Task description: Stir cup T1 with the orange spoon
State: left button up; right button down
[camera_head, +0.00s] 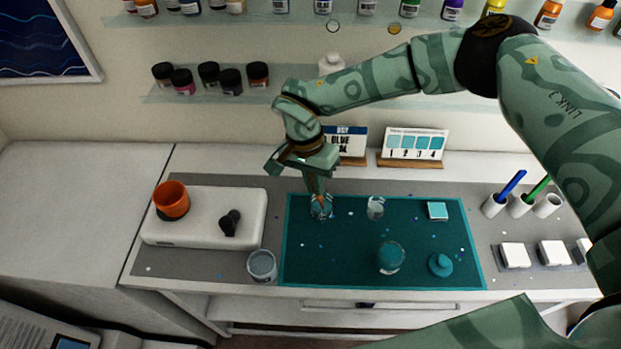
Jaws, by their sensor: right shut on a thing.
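My right gripper (316,184) reaches down over the left part of the teal mat (342,244), shut. A small trace of orange shows at its fingertips, over a small clear cup (321,209); this looks like the orange spoon, mostly hidden by the fingers. I cannot tell how deep its tip is in the cup. Another small clear cup (375,208) stands to the right on the mat. No cup label is readable, so I cannot tell which is T1. My left gripper is not in view.
A larger cup with teal liquid (390,258) and a teal lump (440,265) are at the mat's front. A greyish cup (262,266) stands at its left edge. An orange cup (172,199) sits on a white device (190,232). Blue and green sticks (511,185) stand in holders at right.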

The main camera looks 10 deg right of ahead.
jog(key=shift+a+f, duration=0.15)
jog(key=shift+w, duration=0.15)
jog(key=shift+a, duration=0.1)
jog(key=shift+r, duration=0.4)
notch_tip(320, 180, up, 6)
jog(key=a+p, duration=0.1)
jog(key=p, duration=0.2)
jog(key=shift+w+a+r+p, duration=0.15)
jog(key=shift+a+r+p, duration=0.1)
jog(key=shift+p, duration=0.1)
